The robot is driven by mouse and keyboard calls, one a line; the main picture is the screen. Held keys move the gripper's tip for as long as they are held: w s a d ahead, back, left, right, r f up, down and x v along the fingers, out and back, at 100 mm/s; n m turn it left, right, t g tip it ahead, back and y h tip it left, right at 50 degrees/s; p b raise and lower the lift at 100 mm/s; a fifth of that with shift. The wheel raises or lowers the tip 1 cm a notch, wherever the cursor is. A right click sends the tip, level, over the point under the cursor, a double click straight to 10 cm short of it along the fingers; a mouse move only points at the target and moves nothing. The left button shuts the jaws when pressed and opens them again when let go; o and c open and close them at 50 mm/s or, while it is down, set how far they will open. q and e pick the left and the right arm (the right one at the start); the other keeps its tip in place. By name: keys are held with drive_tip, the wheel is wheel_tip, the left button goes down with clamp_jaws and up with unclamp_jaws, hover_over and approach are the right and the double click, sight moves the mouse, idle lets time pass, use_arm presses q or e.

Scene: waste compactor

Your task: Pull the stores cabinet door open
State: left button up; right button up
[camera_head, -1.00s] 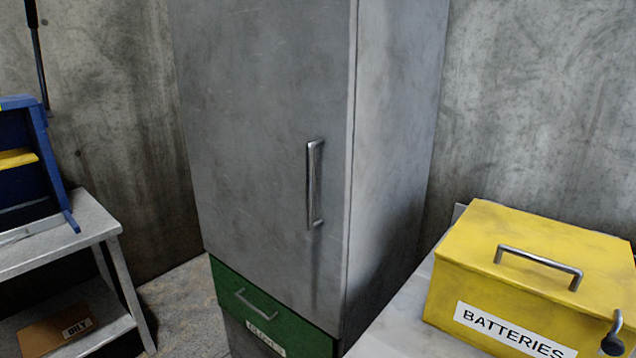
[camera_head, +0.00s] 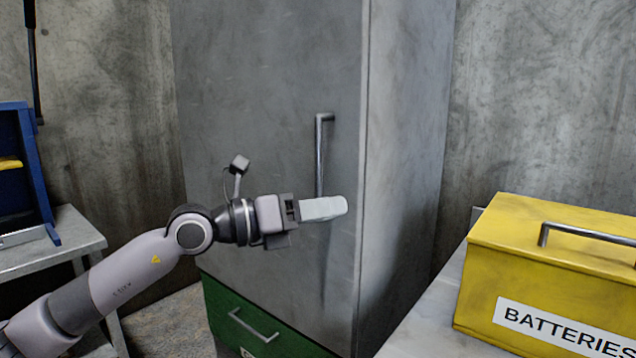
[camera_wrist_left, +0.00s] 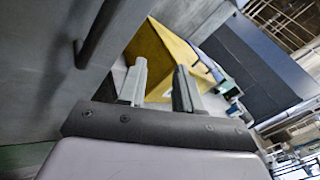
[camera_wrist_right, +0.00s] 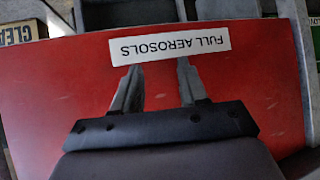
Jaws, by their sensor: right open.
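The grey metal stores cabinet (camera_head: 405,150) stands in the middle of the head view with its door (camera_head: 250,100) shut. The door's upright bar handle (camera_head: 319,150) is near its right edge; my left gripper hides the lower end. My left gripper (camera_head: 325,208) is in front of the handle's lower part. In the left wrist view, the left fingers (camera_wrist_left: 160,85) are apart with nothing between them, and the handle (camera_wrist_left: 100,35) runs beside them, outside the gap. My right gripper (camera_wrist_right: 157,88) is open and empty over a red surface labelled FULL AEROSOLS (camera_wrist_right: 90,85).
A yellow BATTERIES box (camera_head: 560,265) stands on a pale bench (camera_head: 440,300) at the right. A green drawer (camera_head: 290,338) is below the door. A grey side table (camera_head: 65,240) with a blue item (camera_head: 20,170) is at the left.

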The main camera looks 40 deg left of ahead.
sight(315, 155)
use_arm(q)
drive_tip(key=s+a+r+m+t+y+b, duration=0.1)
drive_tip(key=a+r+m+t+y+b, duration=0.1)
drive_tip(key=a+r+y, duration=0.4)
drive_tip(key=shift+h, duration=0.5)
drive_tip(key=w+p, duration=0.1)
drive_tip(key=w, duration=0.1)
drive_tip(key=w+r+p, duration=0.1)
drive_tip(key=w, duration=0.1)
drive_tip(key=w+d+p, duration=0.1)
drive_tip(key=w+p, duration=0.1)
drive_tip(key=shift+r, duration=0.15)
drive_tip(key=shift+w, duration=0.35)
clamp_jaws()
